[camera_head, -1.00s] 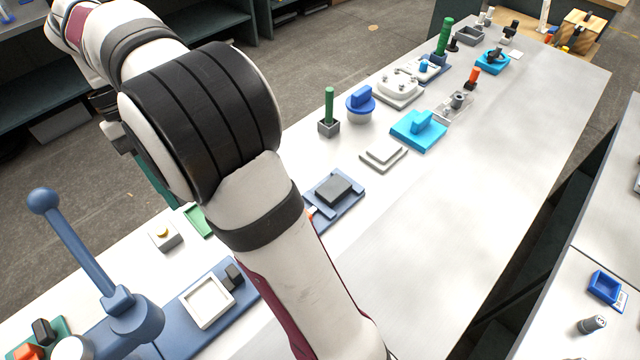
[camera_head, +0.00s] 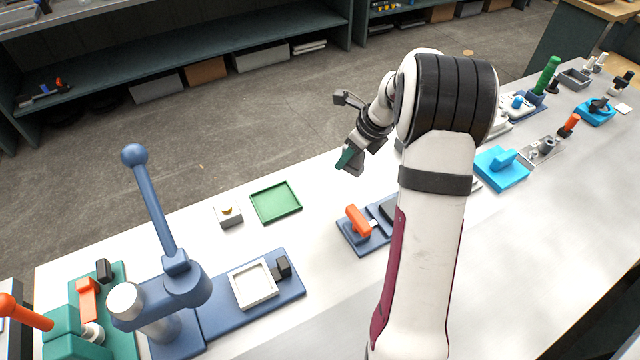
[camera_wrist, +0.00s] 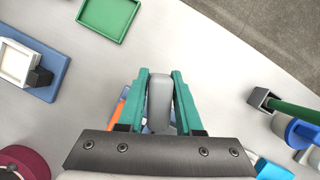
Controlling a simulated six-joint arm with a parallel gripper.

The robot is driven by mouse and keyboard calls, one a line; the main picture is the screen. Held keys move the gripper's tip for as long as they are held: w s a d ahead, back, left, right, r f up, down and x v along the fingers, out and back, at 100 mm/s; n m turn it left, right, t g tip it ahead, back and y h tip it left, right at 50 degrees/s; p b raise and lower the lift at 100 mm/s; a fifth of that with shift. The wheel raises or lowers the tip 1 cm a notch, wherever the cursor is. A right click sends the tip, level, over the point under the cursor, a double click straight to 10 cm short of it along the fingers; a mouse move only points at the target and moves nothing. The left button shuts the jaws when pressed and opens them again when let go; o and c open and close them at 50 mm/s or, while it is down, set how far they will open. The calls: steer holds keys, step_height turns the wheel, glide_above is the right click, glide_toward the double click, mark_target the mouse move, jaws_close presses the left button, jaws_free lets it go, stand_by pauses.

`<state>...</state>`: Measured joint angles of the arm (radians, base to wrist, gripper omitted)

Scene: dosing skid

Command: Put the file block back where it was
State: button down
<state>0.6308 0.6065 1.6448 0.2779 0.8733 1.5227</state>
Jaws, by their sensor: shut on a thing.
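My gripper (camera_wrist: 160,88) has teal fingers closed on a grey, rounded oblong block (camera_wrist: 159,98), which looks like the file block. It stands out between the fingertips in the wrist view; its lower part is hidden by the gripper. In the head view my gripper (camera_head: 349,158) is held above the back edge of the bench, right of the green tray (camera_head: 256,211), and the block cannot be made out there. The place the block came from is not marked in these frames.
A blue base with an orange handle (camera_head: 358,221) stands below my gripper, partly behind my arm. Bare bench lies between tray and orange handle.

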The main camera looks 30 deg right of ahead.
steer(key=d+f+m+h, duration=0.1)
steer(key=d+m+h, duration=0.1)
steer(key=d+m, duration=0.2)
glide_above(315, 178)
steer(key=s, duration=0.1)
steer(key=shift+m, duration=0.3)
steer(key=f, duration=0.7)
steer(key=shift+s+d+f, duration=0.1)
steer(key=shift+s, duration=0.1)
step_height(315, 178, down, 4)
steer(key=shift+w+f, duration=0.1)
steer(key=c, duration=0.6)
jaws_free()
